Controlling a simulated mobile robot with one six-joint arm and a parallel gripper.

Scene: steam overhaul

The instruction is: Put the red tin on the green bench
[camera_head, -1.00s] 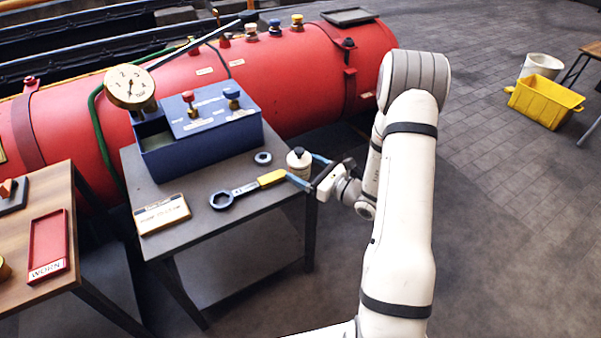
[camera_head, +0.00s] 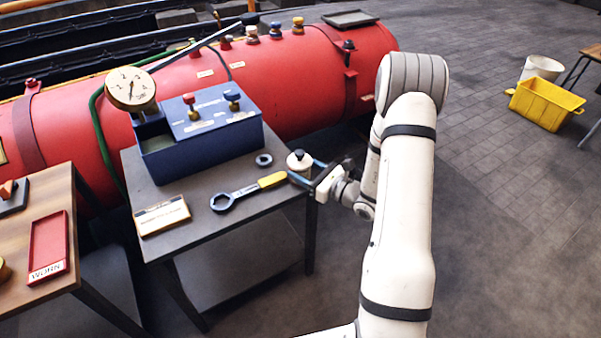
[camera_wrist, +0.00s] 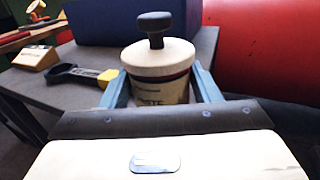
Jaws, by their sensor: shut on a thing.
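A cream tin (camera_head: 299,160) with a dark knob on its lid stands at the right edge of the dark grey table. In the wrist view the cream tin (camera_wrist: 158,75) is upright between my fingers, with a dark red band below the lid and a partly hidden label. My gripper (camera_head: 305,171) is shut on this tin, one finger on each side. The tin's lower part is hidden by my gripper in the wrist view. I see no plainly red tin and no green bench in these frames.
The grey table (camera_head: 245,215) also holds a blue box (camera_head: 205,140) with a gauge, a yellow-handled spanner (camera_head: 250,190), a ring (camera_head: 264,160) and a sign (camera_head: 162,215). A red boiler (camera_head: 280,85) lies behind. A wooden table (camera_head: 20,225) with a red tray is at left. Open floor lies right.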

